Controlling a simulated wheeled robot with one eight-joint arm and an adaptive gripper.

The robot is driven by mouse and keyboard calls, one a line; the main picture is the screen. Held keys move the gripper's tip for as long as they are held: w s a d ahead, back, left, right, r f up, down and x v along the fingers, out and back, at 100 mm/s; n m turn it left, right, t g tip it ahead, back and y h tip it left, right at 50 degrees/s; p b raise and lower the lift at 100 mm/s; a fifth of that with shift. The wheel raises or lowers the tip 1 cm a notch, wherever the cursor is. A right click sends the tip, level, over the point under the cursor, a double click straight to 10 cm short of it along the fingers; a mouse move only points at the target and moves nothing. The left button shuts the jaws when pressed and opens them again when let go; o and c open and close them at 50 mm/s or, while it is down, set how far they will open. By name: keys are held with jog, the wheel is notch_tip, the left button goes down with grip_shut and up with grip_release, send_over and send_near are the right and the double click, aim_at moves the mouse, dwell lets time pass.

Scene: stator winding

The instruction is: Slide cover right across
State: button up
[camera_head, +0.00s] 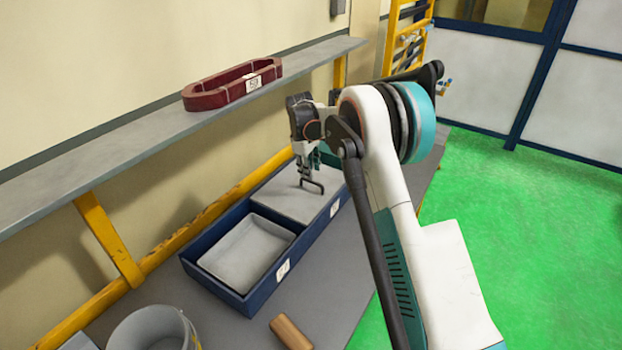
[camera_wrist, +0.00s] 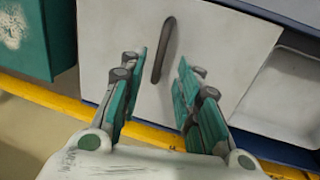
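The cover is a flat light grey panel (camera_head: 296,206) on the far part of a dark blue box (camera_head: 215,286). A dark bar handle (camera_head: 313,186) stands on the cover. In the wrist view the cover (camera_wrist: 228,48) fills the middle, with its handle (camera_wrist: 164,50) upright in the picture. My gripper (camera_head: 305,168) is over the handle. In the wrist view its teal fingers (camera_wrist: 163,72) are apart, one on each side of the handle's line. Whether the fingertips reach down beside the handle I cannot tell. The near part of the box is uncovered and shows a pale tray (camera_head: 246,256).
A dark red ring-shaped part (camera_head: 228,85) lies on a grey shelf (camera_head: 130,155) above the bench. A grey round container (camera_head: 153,332) and a wooden block (camera_head: 291,332) stand near the front. A teal object (camera_wrist: 30,38) is beside the box in the wrist view.

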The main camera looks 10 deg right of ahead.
aim_at(311, 182)
jog(key=shift+w+d+f, duration=0.15)
jog(key=shift+w+f, duration=0.05)
jog(key=shift+f, duration=1)
jog(key=shift+w+d+f, duration=0.15)
jog(key=shift+f, duration=1)
grip_shut()
